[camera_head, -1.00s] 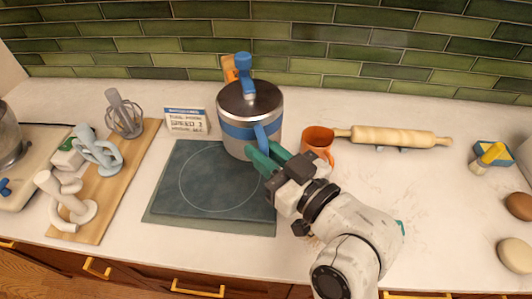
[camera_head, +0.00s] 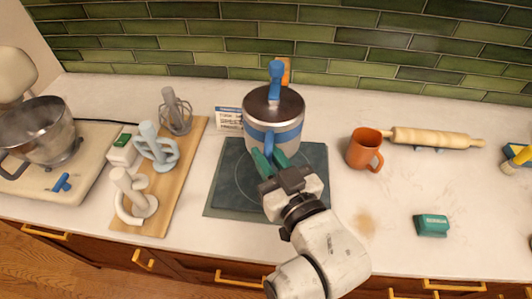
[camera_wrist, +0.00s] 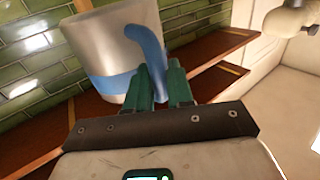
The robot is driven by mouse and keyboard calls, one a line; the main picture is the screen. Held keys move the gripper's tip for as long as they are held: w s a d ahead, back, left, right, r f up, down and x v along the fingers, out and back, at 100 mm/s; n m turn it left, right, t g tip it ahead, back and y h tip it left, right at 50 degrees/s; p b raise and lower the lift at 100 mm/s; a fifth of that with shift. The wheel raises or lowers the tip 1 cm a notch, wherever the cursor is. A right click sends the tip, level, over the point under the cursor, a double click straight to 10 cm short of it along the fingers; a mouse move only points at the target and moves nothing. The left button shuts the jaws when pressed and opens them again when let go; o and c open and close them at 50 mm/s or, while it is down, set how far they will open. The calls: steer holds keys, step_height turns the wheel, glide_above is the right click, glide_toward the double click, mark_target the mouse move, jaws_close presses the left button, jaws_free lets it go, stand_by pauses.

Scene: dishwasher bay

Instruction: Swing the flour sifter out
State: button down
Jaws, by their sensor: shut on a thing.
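The flour sifter, which I take to be the metal canister (camera_head: 287,108) with a blue band and blue top knob, is upright at the back of the dark mat (camera_head: 303,185). My gripper (camera_head: 262,160) is at its front and shut on its blue handle. In the wrist view the teal fingers (camera_wrist: 158,85) are closed about the lower part of the blue handle (camera_wrist: 148,50), beside the sifter's wall (camera_wrist: 105,45). The sifter's base is partly hidden by the fingers, and I cannot tell whether it touches the mat.
An orange mug (camera_head: 362,148) and a rolling pin (camera_head: 430,138) are to the right. A small sign (camera_head: 228,118) is close behind left. A board (camera_head: 185,180) with whisk and beaters and a stand mixer (camera_head: 40,140) are left. A teal block (camera_head: 431,225) lies front right.

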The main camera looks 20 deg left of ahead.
steer(key=shift+s+a, duration=0.15)
steer(key=shift+a, duration=0.2)
steer(key=c, duration=1.2)
jaws_free()
steer(key=shift+a, duration=0.15)
steer(key=shift+b+v, duration=1.7)
steer(key=shift+v, duration=3.8)
